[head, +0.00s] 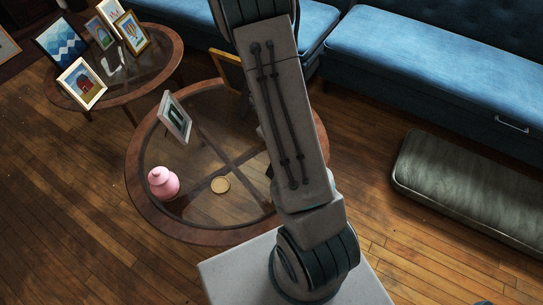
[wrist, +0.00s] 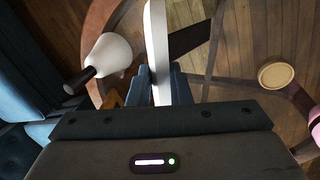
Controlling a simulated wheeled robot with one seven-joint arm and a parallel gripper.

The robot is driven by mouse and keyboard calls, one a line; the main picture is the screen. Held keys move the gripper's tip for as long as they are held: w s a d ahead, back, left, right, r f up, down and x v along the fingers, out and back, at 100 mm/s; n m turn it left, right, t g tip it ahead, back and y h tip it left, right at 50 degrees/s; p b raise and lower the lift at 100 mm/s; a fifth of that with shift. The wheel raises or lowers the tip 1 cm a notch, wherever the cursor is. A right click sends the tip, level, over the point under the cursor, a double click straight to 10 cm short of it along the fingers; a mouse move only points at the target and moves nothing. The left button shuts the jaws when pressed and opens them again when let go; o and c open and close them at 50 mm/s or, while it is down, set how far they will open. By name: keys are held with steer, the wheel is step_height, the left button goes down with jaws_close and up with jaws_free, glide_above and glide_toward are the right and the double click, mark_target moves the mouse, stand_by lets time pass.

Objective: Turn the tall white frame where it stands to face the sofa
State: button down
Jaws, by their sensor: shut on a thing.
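In the wrist view, a tall white frame (wrist: 157,50) shows nearly edge-on. My gripper (wrist: 161,88) is shut on it, with a blue-grey finger on each side. The frame stands over the near round glass-topped table (head: 141,190); I cannot see its foot clearly. In the head view my own arm covers the gripper and the held frame, so its picture side is hidden. The blue sofa (head: 430,75) runs along the back right in the head view. It lies at the left in the wrist view (wrist: 15,110).
The same table bears a pale grey frame (head: 175,117), a pink jar (head: 163,183), a round tan disc (head: 220,184), a yellow frame (head: 228,70) and a white, dark-handled thing (wrist: 108,52) close to the held frame. Several frames stand on the far table (head: 120,98). A grey cushion (head: 470,185) lies right.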

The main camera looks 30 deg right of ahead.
steer(key=n, duration=0.3)
steer(key=shift+n+t, duration=0.3)
steer(key=shift+t, duration=0.1)
steer(key=shift+f+b, duration=0.4)
steer(key=shift+b, duration=0.15)
steer(key=c, duration=1.3)
jaws_free()
steer(key=shift+o, duration=0.2)
steer(key=shift+r, duration=0.1)
steer(key=p+v, duration=0.4)
steer(key=v, duration=0.9)
steer(key=shift+s+r, duration=0.15)
steer(key=shift+r, duration=0.25)
